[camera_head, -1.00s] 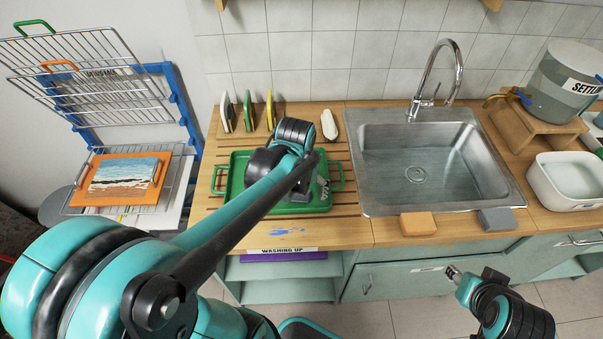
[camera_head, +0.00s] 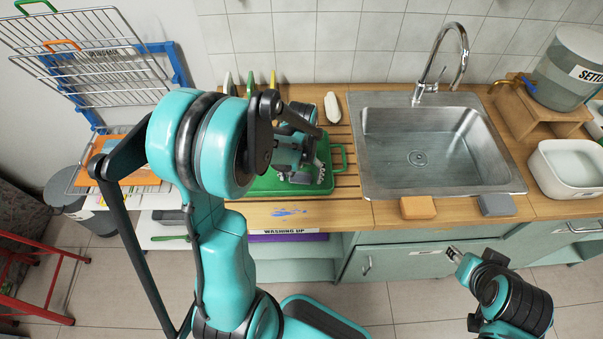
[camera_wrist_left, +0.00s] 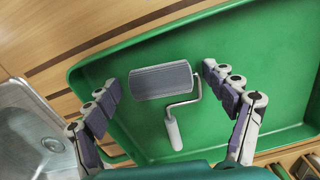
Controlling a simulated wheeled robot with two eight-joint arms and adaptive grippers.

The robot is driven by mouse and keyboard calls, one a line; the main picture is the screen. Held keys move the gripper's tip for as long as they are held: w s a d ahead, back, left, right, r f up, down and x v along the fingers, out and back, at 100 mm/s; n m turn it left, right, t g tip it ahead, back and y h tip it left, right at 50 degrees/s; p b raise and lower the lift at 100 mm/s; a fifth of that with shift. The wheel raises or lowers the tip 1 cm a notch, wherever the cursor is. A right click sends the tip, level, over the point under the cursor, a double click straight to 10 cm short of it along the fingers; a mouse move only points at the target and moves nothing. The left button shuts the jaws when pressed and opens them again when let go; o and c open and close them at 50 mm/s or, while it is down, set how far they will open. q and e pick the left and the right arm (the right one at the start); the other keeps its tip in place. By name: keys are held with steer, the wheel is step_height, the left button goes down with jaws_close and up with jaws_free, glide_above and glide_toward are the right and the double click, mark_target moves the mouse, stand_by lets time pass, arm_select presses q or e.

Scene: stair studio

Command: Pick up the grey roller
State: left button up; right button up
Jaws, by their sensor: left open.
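The grey roller (camera_wrist_left: 160,82) lies in the green tray (camera_wrist_left: 255,55) in the left wrist view, with its grey cylinder across and its pale handle pointing down the picture. My left gripper (camera_wrist_left: 159,80) is open over the tray, one finger to each side of the roller's cylinder, with gaps between. In the head view my left gripper (camera_head: 303,178) is over the green tray (camera_head: 337,160), and my arm hides much of the tray; I cannot make out the roller there. My right gripper (camera_head: 453,254) is in front of the cabinets, its jaws too small to judge.
The sink (camera_head: 430,150) is right of the tray. An orange sponge (camera_head: 418,207) and a grey sponge (camera_head: 497,204) lie at its front edge. A pale oblong object (camera_head: 332,107) lies behind the tray. A wire rack (camera_head: 75,45) stands at the left.

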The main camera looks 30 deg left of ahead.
arm_select(q)
steer(key=c, duration=1)
steer(key=shift+r, duration=0.35)
steer(key=r, duration=0.1)
steer(key=r+p, duration=0.2)
steer(key=r, duration=0.1)
steer(key=shift+s+d, duration=0.2)
steer(key=shift+d, duration=0.1)
steer(key=s+d+r+p, duration=0.1)
steer(key=d+r, duration=0.1)
steer(key=d, duration=0.1)
steer(key=s+d+r+p, duration=0.1)
steer(key=s+d+r, duration=0.1)
steer(key=d, duration=0.1)
steer(key=s+d+r+p, duration=0.1)
steer(key=d+r, duration=0.1)
steer(key=d, duration=0.2)
steer(key=shift+s+r, duration=0.1)
steer(key=shift+s, duration=0.25)
